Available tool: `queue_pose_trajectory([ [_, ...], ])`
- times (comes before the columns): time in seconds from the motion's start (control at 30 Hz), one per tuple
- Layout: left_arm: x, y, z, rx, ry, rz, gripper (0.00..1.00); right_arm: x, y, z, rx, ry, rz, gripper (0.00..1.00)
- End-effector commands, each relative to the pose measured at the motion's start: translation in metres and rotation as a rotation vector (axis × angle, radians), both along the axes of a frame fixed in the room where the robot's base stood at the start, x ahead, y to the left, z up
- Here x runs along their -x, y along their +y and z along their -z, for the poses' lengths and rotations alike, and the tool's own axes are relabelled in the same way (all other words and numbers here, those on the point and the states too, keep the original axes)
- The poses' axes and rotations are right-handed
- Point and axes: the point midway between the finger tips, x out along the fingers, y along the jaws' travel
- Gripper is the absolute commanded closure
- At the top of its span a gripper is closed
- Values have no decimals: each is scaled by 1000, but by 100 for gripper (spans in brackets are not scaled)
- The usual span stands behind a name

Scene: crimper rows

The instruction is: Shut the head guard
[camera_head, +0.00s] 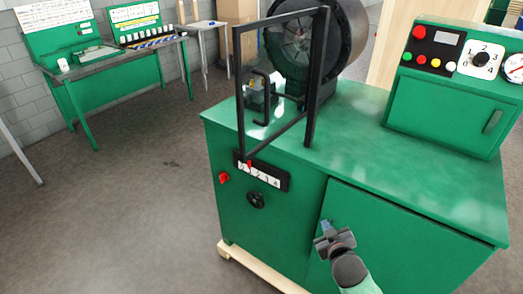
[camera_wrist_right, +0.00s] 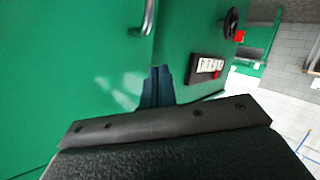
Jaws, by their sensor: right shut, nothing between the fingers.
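The head guard (camera_head: 318,76) is a black-framed clear panel with a black bar handle (camera_head: 258,97). It stands upright at an angle, swung out in front of the round dark crimper head (camera_head: 290,45), which shows through it. Its near lower corner reaches past the front edge of the green machine top (camera_head: 355,125). My right gripper (camera_head: 325,228) is in front of the green cabinet door, below and apart from the guard. Its fingers also show in the right wrist view (camera_wrist_right: 157,72), together and empty. The guard is out of the wrist view. My left gripper is out of view.
A green control box (camera_head: 447,110) with buttons and a dial stands at the right of the top. The cabinet front carries a numbered strip (camera_head: 263,175), a red knob (camera_head: 224,178) and a black handwheel (camera_head: 256,200). Open floor lies left of the machine; green benches (camera_head: 90,55) stand behind.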

Motion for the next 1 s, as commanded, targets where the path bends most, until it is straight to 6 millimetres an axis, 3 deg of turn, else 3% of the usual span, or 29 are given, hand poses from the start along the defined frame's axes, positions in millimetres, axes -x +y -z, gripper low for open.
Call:
queue_pose_trajectory([
  [0.37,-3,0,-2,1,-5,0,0,-44,18,-91,53,-319,-151,100],
  [0.47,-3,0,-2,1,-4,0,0,-55,27,-127,78,-442,-224,100],
  [0.6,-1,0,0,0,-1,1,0,-64,46,-189,131,-659,-382,100],
  [0.8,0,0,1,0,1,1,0,-53,75,-262,235,-946,-674,100],
  [1.0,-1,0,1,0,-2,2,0,-26,93,-304,369,-1148,-1012,100],
])
